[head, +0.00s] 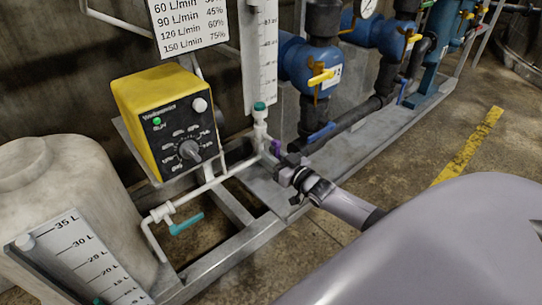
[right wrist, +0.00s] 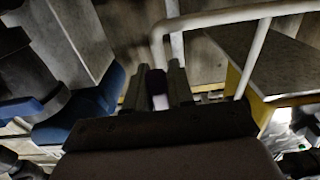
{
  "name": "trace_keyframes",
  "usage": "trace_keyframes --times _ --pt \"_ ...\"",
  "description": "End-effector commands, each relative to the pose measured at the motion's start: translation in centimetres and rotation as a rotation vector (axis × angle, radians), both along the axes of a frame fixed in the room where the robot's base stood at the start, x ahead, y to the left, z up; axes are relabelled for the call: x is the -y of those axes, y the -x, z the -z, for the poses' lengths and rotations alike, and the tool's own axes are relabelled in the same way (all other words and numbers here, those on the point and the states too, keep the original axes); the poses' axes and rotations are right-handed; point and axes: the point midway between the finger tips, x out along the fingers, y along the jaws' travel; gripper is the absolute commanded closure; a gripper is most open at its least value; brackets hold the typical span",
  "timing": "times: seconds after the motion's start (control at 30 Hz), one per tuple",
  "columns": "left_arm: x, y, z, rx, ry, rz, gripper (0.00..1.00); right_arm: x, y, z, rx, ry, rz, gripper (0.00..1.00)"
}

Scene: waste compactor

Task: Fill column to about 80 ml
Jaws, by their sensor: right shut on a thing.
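The graduated column (head: 262,60) stands upright behind the yellow pump, with a white scale plate; its upper end is cut off by the frame. A teal fitting (head: 260,107) sits at its foot. Below it a small purple valve handle (head: 276,147) sits on the white pipe. My right gripper (head: 282,165) is at this handle, reaching in from the lower right. In the right wrist view its two fingers are shut on the purple handle (right wrist: 157,83). The liquid level in the column is too small to read. My left gripper is not in view.
The yellow pump (head: 160,115) has a dial and a lit green lamp. A pale tank (head: 70,190) with a litre scale (head: 85,258) stands at left. A teal-handled valve (head: 186,223) is on the low white pipe. Blue valves (head: 310,65) with yellow handles stand right of the column.

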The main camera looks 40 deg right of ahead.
Motion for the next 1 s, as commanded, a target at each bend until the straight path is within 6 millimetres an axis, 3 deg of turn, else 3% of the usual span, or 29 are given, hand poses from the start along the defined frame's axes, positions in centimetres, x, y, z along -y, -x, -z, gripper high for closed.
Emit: trace_keyframes --times 0.53,0.57,0.6,1.0 --pt "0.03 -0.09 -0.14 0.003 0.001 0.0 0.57 0.19 0.04 0.07 0.0 0.028 0.001 1.0" --pt "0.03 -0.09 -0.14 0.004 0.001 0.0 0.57 0.19 0.04 0.06 0.0 0.028 0.001 0.68" --pt "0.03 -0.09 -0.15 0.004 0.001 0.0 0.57 0.19 0.04 0.07 0.0 0.027 0.001 0.56" --pt "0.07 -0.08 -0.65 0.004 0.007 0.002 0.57 0.19 0.54 -0.04 0.0 0.022 0.001 0.56"
